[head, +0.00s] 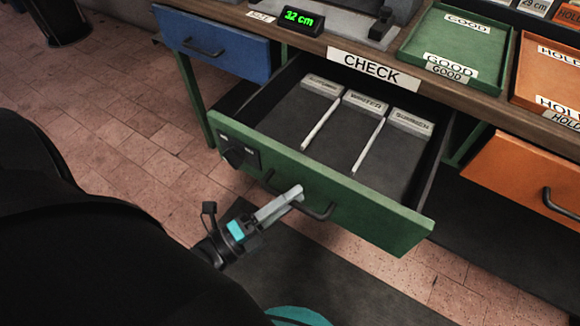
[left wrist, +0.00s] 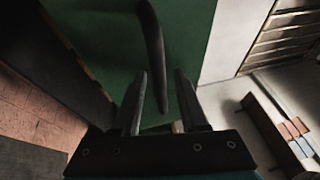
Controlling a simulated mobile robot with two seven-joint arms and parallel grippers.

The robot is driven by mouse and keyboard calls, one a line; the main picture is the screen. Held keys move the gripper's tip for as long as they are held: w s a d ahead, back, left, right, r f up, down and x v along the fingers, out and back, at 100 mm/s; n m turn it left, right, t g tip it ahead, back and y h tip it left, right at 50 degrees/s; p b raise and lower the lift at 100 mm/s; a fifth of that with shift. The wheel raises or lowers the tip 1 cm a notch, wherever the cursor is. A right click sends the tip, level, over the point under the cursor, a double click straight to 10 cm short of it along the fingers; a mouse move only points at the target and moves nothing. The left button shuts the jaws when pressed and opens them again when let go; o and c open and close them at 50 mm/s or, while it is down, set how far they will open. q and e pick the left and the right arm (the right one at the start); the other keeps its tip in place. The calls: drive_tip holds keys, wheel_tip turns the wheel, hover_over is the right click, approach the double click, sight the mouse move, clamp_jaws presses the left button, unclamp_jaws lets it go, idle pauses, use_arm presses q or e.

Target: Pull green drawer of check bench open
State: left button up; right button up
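The green drawer (head: 300,178) of the check bench stands pulled out well in front of the bench. Its dark bar handle (head: 320,213) is on the green front. My left gripper (head: 290,197) is at the handle, its fingertips close to the bar. In the left wrist view the fingers (left wrist: 161,85) are apart. The handle (left wrist: 154,45) runs down between them, with a visible gap on each side. The green front (left wrist: 190,40) lies behind it. Whether a finger touches the bar is unclear. My right gripper is not in view.
Inside the drawer are labelled compartments with light dividers (head: 320,125). A blue drawer (head: 215,45) is at the left and an orange drawer (head: 530,175) at the right. Green (head: 440,82) and orange (head: 530,95) trays and a 32 cm display (head: 300,20) are on the bench top.

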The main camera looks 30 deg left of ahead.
use_arm(q)
drive_tip(key=shift+s, duration=0.1)
idle(0.4)
drive_tip(key=v, duration=1.5)
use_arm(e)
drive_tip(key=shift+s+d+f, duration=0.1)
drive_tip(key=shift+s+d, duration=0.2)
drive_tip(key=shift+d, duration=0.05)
use_arm(q)
drive_tip(key=w+a+f+n+g+y+p, duration=0.1)
drive_tip(key=w+f+n+g+y, duration=0.1)
drive_tip(key=f+n+y, duration=0.3)
drive_tip(key=w+a+f+n+g, duration=0.1)
drive_tip(key=f+n+g, duration=0.15)
drive_tip(key=f, duration=0.55)
drive_tip(key=s+f+n+g+y, duration=0.2)
drive_tip(key=f+n+g, duration=0.3)
drive_tip(key=f, duration=0.5)
drive_tip(key=s+f+n+g+y+p, duration=0.1)
drive_tip(key=s+f+n+g+y, duration=0.1)
drive_tip(key=s+f+n+g, duration=0.3)
wheel_tip(320, 180, down, 5)
drive_tip(key=n+g, duration=0.1)
drive_tip(key=n, duration=0.3)
drive_tip(key=shift+s+d, duration=0.3)
drive_tip(key=shift+d, duration=0.1)
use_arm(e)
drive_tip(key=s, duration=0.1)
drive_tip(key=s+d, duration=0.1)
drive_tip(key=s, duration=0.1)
